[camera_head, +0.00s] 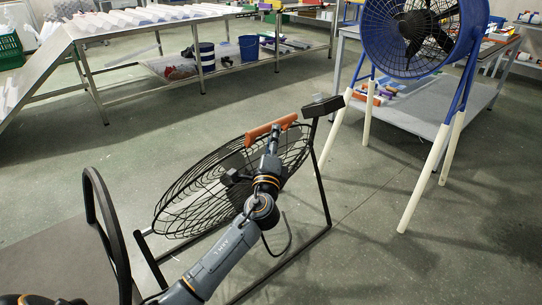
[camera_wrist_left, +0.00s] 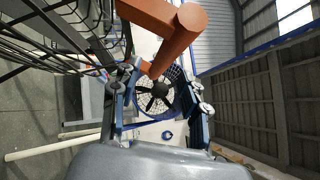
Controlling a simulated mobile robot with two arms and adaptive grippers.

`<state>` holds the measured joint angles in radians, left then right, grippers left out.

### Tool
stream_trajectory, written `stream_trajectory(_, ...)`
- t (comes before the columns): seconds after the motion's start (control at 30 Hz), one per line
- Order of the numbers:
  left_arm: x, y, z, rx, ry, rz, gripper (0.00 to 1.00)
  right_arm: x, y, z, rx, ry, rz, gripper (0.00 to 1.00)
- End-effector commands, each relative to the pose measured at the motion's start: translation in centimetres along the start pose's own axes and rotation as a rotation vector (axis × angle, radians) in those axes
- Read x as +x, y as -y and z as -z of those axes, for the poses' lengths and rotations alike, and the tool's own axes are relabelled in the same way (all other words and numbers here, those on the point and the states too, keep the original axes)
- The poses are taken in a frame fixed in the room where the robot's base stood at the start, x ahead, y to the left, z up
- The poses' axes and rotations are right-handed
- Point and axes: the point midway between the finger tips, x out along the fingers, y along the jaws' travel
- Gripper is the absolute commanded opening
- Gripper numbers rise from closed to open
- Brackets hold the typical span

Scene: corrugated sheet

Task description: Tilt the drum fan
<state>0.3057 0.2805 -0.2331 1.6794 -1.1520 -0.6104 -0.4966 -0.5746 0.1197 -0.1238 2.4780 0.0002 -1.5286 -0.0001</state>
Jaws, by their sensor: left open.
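The drum fan (camera_head: 190,200) has a round black wire cage, tilted back on a black floor frame (camera_head: 322,195). An orange-brown handle (camera_head: 262,131) sits at the upper rim of its cage. My left gripper (camera_head: 274,136) is open at this handle, with its arm reaching across the cage. In the left wrist view, the handle (camera_wrist_left: 178,38) comes down from the top, and its lower end shows between the two spread fingers. Whether a finger touches it I cannot tell. The cage also shows at the left of this view (camera_wrist_left: 45,40). My right gripper is not in view.
A blue fan (camera_head: 410,35) on pale legs stands at the back right, before a metal table (camera_head: 420,117). A long bench (camera_head: 150,28) with buckets below runs along the back left. A black hoop (camera_head: 105,215) stands at the lower left. Floor is clear at right.

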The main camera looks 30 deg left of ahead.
Motion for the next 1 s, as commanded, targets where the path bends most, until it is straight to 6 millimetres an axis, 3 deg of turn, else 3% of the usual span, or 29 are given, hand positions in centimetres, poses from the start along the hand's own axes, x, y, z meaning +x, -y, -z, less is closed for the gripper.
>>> stream_trajectory(0.2,-4.8,-0.2,0.1,0.000,-0.003,-0.004,0.45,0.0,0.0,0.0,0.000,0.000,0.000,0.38)
stream_trajectory(0.4,-7.3,-0.1,0.2,-0.001,-0.003,-0.003,0.45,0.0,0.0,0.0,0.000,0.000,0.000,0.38)
stream_trajectory(1.0,-7.8,-0.1,0.1,-0.002,-0.002,-0.003,0.45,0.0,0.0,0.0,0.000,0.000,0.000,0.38)
